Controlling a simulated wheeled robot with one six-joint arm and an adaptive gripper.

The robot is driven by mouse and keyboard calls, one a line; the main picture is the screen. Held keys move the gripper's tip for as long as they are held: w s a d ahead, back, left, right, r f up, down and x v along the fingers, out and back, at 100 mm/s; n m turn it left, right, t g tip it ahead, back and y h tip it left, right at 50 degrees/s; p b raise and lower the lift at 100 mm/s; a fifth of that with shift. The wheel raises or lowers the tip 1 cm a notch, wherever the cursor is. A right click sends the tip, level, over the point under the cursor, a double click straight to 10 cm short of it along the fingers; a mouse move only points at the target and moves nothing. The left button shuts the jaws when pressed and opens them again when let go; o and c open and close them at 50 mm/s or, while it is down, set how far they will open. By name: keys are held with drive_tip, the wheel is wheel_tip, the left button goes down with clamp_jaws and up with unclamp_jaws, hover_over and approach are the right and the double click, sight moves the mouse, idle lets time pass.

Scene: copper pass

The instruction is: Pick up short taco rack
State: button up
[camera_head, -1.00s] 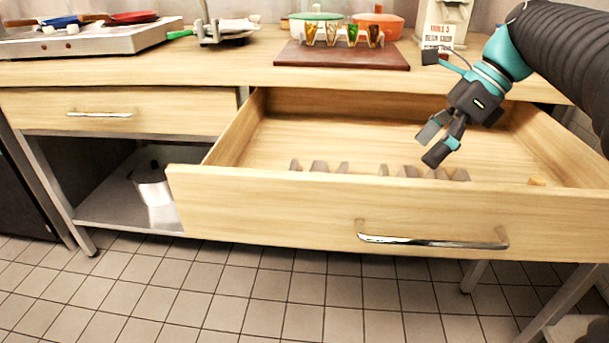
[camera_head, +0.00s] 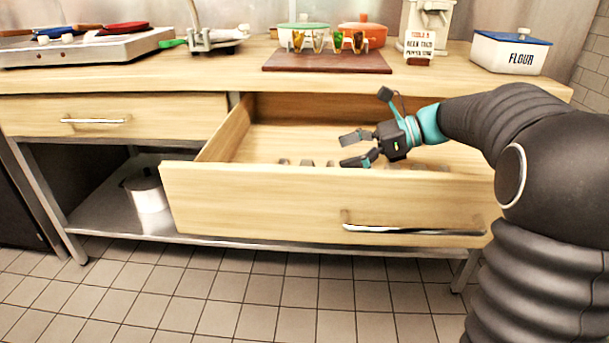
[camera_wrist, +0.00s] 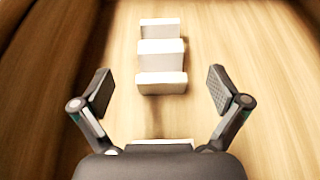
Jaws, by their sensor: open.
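My gripper (camera_head: 355,150) is open and reaches into the pulled-out drawer, fingers pointing left. In the wrist view its two fingers (camera_wrist: 160,92) are spread wide, with nothing between the pads in contact. A light-coloured short taco rack lies in the drawer; its upright dividers (camera_wrist: 162,83) line up ahead of the gripper, centred between the fingers. In the head view, the rack's divider tops (camera_head: 307,163) show just above the drawer front, left of my fingertips. Its base is hidden by the drawer front. Another light edge (camera_wrist: 160,142) shows close to the palm.
The open drawer (camera_head: 320,200) has a tall front and side walls around the gripper. More low divider tops (camera_head: 428,167) show under my arm. On the counter stand a rack of tacos (camera_head: 327,43) on a brown board (camera_head: 325,62), pots, and a flour box (camera_head: 511,52).

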drive_tip(key=shift+f+x, duration=0.15)
drive_tip(key=shift+x, duration=1.6)
drive_tip(key=shift+f+x, duration=0.2)
drive_tip(key=shift+x, duration=1.6)
drive_tip(key=shift+d+r, duration=0.1)
drive_tip(key=shift+d, duration=0.1)
drive_tip(key=c, duration=1.3)
